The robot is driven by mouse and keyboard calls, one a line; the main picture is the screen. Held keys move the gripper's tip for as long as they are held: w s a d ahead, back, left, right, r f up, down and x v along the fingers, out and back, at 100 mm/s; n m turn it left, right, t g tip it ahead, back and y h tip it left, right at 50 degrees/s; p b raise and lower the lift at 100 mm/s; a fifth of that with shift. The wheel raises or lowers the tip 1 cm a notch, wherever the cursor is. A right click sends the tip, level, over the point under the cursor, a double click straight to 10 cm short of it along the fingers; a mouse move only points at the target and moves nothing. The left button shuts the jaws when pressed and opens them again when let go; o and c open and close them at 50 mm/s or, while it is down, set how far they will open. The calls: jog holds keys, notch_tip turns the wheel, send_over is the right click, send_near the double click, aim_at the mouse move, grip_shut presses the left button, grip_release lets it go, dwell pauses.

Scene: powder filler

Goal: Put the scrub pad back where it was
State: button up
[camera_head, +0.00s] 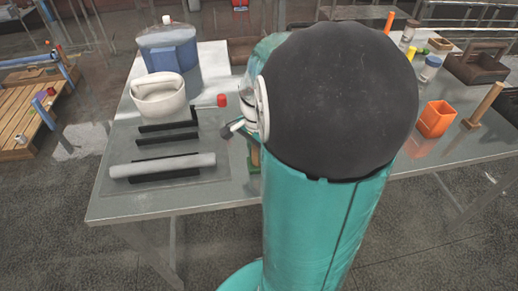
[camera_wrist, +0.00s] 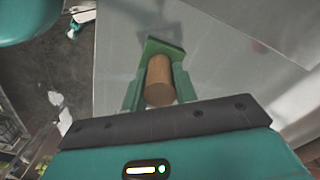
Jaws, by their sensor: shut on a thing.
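My gripper (camera_wrist: 159,76) is shut on the upright brown cylinder of what looks like the scrub pad (camera_wrist: 158,85), seen between the two green fingers in the wrist view. A flat green piece shows at the cylinder's far end; it looks like the pad itself. In the head view my arm hides most of the gripper. A little brown and green of the scrub pad (camera_head: 254,158) shows just left of my arm, over or near the table's front edge. I cannot tell whether it touches the table.
On the grey table (camera_head: 225,185), a pale roller (camera_head: 162,165) lies across black holders, with a white vessel (camera_head: 158,97) and blue jug (camera_head: 168,50) behind.

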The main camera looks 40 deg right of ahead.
jog(key=shift+s+f, duration=0.2)
jog(key=shift+d, duration=0.15)
jog(key=shift+w, duration=0.15)
jog(key=shift+f, duration=0.15)
jog(key=o, duration=0.8)
jog(key=shift+o, duration=0.7)
